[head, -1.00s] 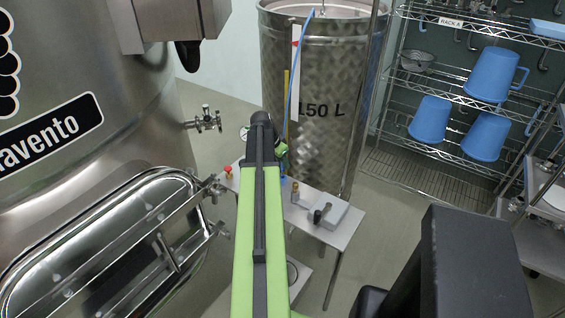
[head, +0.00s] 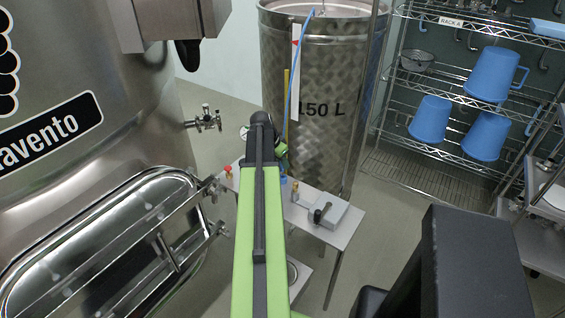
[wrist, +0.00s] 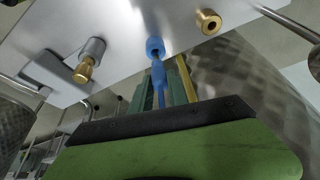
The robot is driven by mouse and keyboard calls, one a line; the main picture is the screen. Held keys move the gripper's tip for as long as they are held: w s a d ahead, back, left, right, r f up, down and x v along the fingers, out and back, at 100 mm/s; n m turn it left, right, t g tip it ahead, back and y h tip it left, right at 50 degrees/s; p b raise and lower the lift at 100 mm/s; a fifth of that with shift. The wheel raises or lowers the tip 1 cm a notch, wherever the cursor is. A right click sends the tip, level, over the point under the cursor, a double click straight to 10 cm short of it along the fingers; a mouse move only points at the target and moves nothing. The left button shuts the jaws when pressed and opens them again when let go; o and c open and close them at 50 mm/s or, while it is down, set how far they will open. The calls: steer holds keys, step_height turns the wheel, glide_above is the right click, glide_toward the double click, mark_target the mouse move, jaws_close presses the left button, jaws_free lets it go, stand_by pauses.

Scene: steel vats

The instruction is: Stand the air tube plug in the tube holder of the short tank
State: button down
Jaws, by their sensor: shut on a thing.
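The blue air tube plug (wrist: 159,72) is between the green fingers of my gripper (wrist: 160,92), which is shut on it. Its tip points at the open end of a blue cylindrical piece (wrist: 155,44) on the steel table, which looks like the tube holder. The tip is very close to that opening; I cannot tell whether they touch. In the head view the blue air tube (head: 290,95) runs from the lid of the short tank (head: 325,75), marked 150 L, down to my gripper. My arm hides most of the gripper and plug there.
The small steel table (head: 335,240) carries brass fittings (wrist: 208,21), a grey block with a dark knob (head: 323,213) and a red knob (head: 228,170). A large vat (head: 110,70) stands close at left. A wire rack (head: 440,95) with blue jugs stands at right.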

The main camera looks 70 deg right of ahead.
steer(key=shift+f+b, duration=1.45)
steer(key=shift+f, duration=0.1)
steer(key=c, duration=1.2)
jaws_free()
steer(key=shift+r, duration=0.1)
steer(key=p+v, duration=1.6)
steer(key=v, duration=0.1)
steer(key=shift+r, duration=0.15)
